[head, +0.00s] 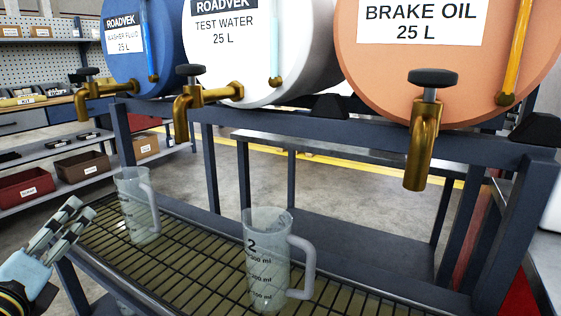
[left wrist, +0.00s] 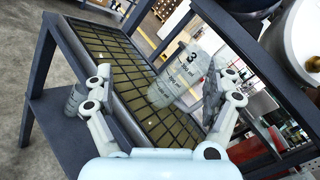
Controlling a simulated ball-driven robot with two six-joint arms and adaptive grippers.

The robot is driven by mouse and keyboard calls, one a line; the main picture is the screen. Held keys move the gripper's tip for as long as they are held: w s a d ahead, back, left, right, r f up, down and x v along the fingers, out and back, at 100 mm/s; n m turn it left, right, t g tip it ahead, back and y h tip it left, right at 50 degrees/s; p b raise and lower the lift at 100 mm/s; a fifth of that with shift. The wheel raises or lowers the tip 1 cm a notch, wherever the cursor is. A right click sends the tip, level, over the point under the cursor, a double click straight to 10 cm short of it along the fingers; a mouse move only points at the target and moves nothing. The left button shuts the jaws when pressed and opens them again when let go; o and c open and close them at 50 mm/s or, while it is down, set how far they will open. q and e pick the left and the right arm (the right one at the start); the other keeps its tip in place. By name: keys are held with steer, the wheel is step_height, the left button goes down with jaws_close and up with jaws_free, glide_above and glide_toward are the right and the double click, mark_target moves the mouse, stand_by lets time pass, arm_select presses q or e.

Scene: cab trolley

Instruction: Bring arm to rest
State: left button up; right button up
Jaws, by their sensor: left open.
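My left gripper (head: 62,228) is at the lower left of the head view, left of the drip grid and tilted. In the left wrist view its two fingers (left wrist: 155,95) stand wide apart with nothing held between them. My right gripper is not in view.
Three drums, blue washer fluid (head: 143,40), white test water (head: 262,50) and orange brake oil (head: 440,65), lie on a dark frame (head: 345,125) with brass taps. The drip grid (head: 190,245) is below. Shelves with bins (head: 85,165) stand at the left. Floor shows behind.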

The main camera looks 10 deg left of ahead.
arm_select(q)
steer(key=s+a+f+n+g+y, duration=0.15)
steer(key=s+f+n+g, duration=0.6)
steer(key=n, duration=0.95)
steer(key=s+d+f+n+g+h, duration=0.4)
steer(key=s+d+n+g+h, duration=0.25)
steer(key=s+d, duration=0.75)
steer(key=s+a+f+n+g, duration=0.1)
steer(key=a+f, duration=0.1)
steer(key=f, duration=1.1)
steer(key=s+a+f+g, duration=0.1)
steer(key=f, duration=1.2)
steer(key=s+a+f+g, duration=0.1)
steer(key=s+f, duration=1.4)
steer(key=s, duration=0.3)
steer(key=shift+s+f+y, duration=0.15)
steer(key=shift+f+y, duration=0.1)
steer(key=shift+y, duration=0.05)
steer(key=shift+a, duration=0.1)
